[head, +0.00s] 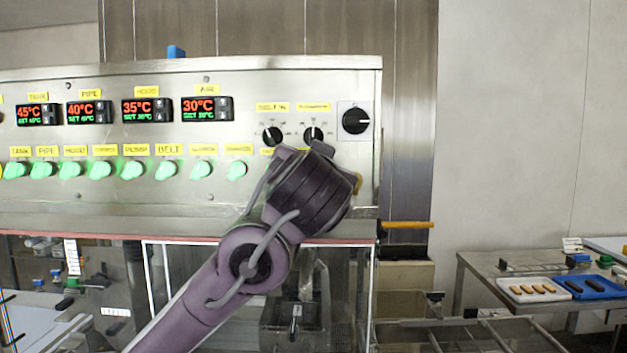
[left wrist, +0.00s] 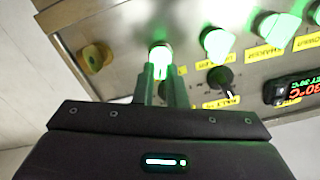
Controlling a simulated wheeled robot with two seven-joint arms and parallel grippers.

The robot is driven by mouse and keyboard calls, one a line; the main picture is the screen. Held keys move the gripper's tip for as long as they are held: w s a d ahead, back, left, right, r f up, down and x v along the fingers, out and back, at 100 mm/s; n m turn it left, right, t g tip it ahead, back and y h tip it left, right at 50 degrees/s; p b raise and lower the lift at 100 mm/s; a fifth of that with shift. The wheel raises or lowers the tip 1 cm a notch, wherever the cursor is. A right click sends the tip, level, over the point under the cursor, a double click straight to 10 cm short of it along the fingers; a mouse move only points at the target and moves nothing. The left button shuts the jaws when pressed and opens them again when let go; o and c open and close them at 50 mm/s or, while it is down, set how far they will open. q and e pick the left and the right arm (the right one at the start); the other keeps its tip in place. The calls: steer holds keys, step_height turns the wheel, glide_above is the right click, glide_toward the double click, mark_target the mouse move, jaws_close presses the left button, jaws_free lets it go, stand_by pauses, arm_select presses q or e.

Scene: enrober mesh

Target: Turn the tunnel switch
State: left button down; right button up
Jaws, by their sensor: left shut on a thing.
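A row of green switches (head: 133,170) runs along the steel control panel (head: 60,205) in the head view. My left arm covers the right end of this row, and the left gripper's fingers are hidden there. In the left wrist view my left gripper (left wrist: 163,80) is shut on a brightly lit green knob, the tunnel switch (left wrist: 160,55), at the end of the green row. Its label cannot be read clearly. A yellow knob (left wrist: 95,57) sits beside it, apart from the fingers. My right gripper is not in view.
Black dials (head: 272,136) sit just above my gripper, with a larger black rotary switch (head: 355,120) to the right. Red-green temperature displays (head: 207,109) line the upper panel. A side table (head: 490,265) with white and blue trays stands at the right.

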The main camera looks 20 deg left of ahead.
arm_select(q)
steer(key=shift+s+a+n+b, duration=0.1)
steer(key=shift+a+n+b, duration=0.1)
steer(key=shift+n+b, duration=2.55)
steer(key=shift+a+n+b, duration=0.2)
steer(key=shift+n+b, duration=2.25)
steer(key=shift+b, duration=0.55)
steer(key=c, duration=1.5)
jaws_free()
